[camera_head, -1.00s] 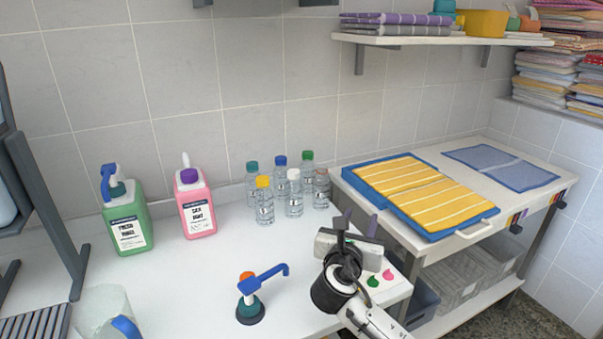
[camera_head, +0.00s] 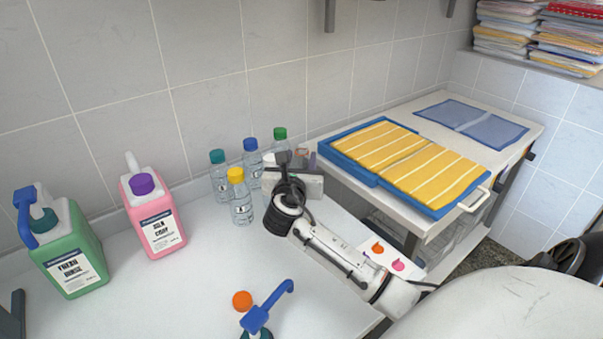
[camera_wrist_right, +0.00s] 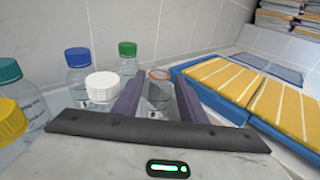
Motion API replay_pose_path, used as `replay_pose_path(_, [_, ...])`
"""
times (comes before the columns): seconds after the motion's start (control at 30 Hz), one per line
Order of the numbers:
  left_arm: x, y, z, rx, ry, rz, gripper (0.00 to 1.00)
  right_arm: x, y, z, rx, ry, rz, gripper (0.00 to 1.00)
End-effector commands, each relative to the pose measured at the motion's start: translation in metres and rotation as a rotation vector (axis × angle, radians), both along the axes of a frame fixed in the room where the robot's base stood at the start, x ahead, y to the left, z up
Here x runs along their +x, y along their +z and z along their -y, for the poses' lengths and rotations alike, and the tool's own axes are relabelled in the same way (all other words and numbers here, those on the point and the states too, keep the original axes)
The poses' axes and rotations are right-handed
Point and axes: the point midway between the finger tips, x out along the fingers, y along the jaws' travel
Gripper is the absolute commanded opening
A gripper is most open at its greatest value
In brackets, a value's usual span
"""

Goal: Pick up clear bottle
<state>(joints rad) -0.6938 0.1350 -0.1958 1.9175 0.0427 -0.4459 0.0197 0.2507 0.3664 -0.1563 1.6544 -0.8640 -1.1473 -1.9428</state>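Several clear bottles with coloured caps stand in a cluster by the wall: teal (camera_head: 218,178), blue (camera_head: 252,162), green (camera_head: 280,135) and yellow (camera_head: 240,200). A white-capped one (camera_wrist_right: 103,88) shows in the right wrist view. There, a clear bottle with an orange rim (camera_wrist_right: 158,96) appears between the two purple fingers of my right gripper (camera_wrist_right: 158,80). The fingers are apart; I cannot tell whether either touches the bottle. In the head view my right gripper (camera_head: 290,162) is at the cluster's right side and hides part of it.
A green jug (camera_head: 75,250) and a pink jug (camera_head: 155,215) stand left on the white counter (camera_head: 200,290). A blue pump (camera_head: 265,308) stands near the front. Right is a cart with a blue tray (camera_head: 340,163) and yellow striped towels (camera_head: 435,175).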

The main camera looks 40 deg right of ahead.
Motion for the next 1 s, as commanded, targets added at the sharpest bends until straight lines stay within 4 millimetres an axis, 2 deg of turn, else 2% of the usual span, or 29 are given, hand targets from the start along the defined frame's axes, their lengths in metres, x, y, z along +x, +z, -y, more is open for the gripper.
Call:
replay_pose_path(0.1, [0.001,0.000,0.000,0.000,-0.001,0.002,0.46,0.013,0.001,0.016,-0.002,-0.003,0.001,0.38])
replay_pose_path(0.23, [0.003,0.000,0.000,0.000,-0.001,0.006,0.46,0.022,-0.002,0.028,-0.002,-0.003,0.000,0.38])
replay_pose_path(0.53, [0.010,0.004,0.000,-0.001,-0.001,0.020,0.46,0.026,-0.003,0.032,0.000,0.000,0.000,0.38])
replay_pose_path(0.77, [0.010,0.004,0.000,-0.001,-0.001,0.019,0.46,0.026,-0.003,0.032,-0.001,0.000,-0.001,0.01])
replay_pose_path(1.0, [0.007,0.003,0.000,0.000,0.000,0.015,0.46,0.026,-0.002,0.032,-0.001,0.000,0.001,0.00])
